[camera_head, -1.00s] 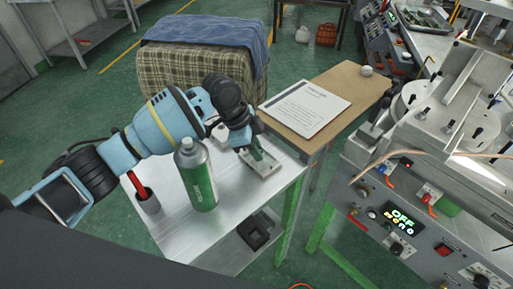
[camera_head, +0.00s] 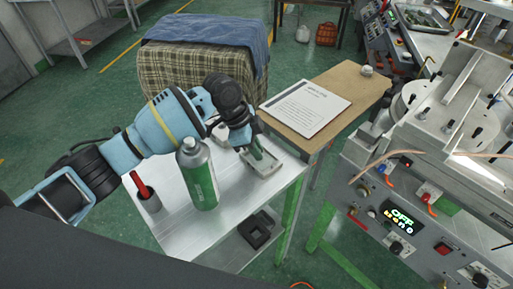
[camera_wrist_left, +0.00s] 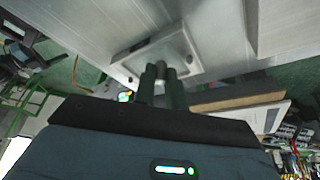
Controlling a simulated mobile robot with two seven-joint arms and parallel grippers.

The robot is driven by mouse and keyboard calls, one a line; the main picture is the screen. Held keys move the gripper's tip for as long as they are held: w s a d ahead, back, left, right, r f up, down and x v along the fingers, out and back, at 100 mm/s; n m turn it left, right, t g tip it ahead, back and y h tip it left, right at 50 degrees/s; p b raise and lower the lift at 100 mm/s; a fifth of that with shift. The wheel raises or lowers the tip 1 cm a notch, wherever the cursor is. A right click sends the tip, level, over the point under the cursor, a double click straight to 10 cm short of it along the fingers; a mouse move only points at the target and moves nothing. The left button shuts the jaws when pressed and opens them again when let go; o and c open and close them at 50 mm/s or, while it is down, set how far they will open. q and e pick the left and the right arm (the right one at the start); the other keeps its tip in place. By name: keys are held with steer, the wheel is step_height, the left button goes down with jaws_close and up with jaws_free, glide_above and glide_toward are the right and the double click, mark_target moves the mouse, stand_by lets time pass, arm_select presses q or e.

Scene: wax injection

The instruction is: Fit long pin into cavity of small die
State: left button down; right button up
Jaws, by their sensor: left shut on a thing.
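The small die (camera_head: 263,168) is a pale metal block lying near the right edge of the metal table, and it also shows in the left wrist view (camera_wrist_left: 135,42). My left gripper (camera_head: 257,155) points down over the die, with its green fingers close above it. In the left wrist view the two fingers (camera_wrist_left: 162,80) are together, and a small grey metal piece, likely the long pin (camera_wrist_left: 160,67), shows between their tips. Whether the pin is inside the cavity cannot be told. My right gripper is not in view.
A green and grey spray can (camera_head: 198,176) stands just left of my left gripper. A cup with a red-handled tool (camera_head: 147,198) stands at the table's left. A wooden board with a paper (camera_head: 306,108) is behind right. The metal table's front (camera_head: 190,238) is clear.

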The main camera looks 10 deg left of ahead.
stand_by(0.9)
arm_select(q)
steer(key=shift+r+p, duration=0.1)
steer(key=shift+p, duration=0.2)
stand_by(0.3)
steer(key=shift+s+d+f, duration=0.1)
steer(key=shift+f, duration=0.45)
stand_by(0.4)
steer(key=c, duration=1.4)
jaws_free()
steer(key=shift+o, duration=0.2)
steer(key=shift+f, duration=0.1)
